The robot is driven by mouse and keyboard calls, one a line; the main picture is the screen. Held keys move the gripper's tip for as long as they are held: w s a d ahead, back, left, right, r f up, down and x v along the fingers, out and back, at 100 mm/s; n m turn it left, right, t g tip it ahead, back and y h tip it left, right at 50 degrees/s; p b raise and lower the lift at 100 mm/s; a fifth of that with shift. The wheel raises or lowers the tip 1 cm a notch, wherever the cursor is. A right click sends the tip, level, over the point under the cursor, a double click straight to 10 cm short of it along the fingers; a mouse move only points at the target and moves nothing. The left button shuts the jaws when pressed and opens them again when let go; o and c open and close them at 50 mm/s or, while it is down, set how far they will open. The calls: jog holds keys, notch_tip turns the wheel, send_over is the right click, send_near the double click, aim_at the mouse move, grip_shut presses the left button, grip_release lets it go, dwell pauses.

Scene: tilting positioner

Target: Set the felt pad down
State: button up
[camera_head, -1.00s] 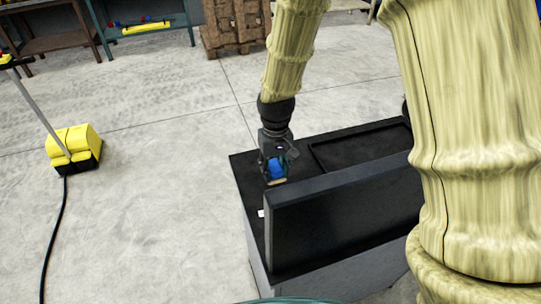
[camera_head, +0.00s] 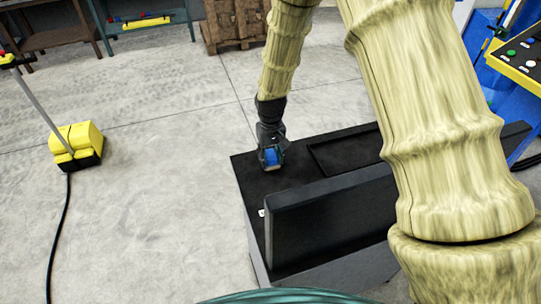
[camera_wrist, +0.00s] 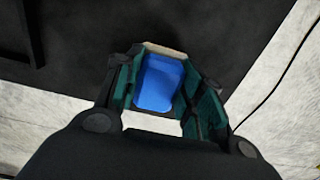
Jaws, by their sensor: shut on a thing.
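The felt pad (camera_head: 271,158) is a blue block held at the end of my arm, over the left part of a black-topped bench (camera_head: 253,178). In the wrist view the pad (camera_wrist: 158,84) shows its blue body and a beige strip at its far end. My gripper (camera_head: 270,160) is shut on the pad, with a finger on either side in the wrist view (camera_wrist: 165,76). The pad's underside is hidden. I cannot tell whether it touches the black top.
A dark upright panel (camera_head: 330,215) stands along the bench's near side. A shallow rimmed recess (camera_head: 345,152) lies right of my gripper. A small white item (camera_head: 262,212) sits near the left edge. A yellow pedal unit (camera_head: 75,146) stands on the floor left.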

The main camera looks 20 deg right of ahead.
aim_at(271, 156)
jog(key=shift+f, duration=0.25)
jog(key=o, duration=0.9)
jog(key=shift+f, duration=0.1)
notch_tip(271, 156, up, 12)
jog(key=b, duration=0.3)
jog(key=shift+b, duration=0.3)
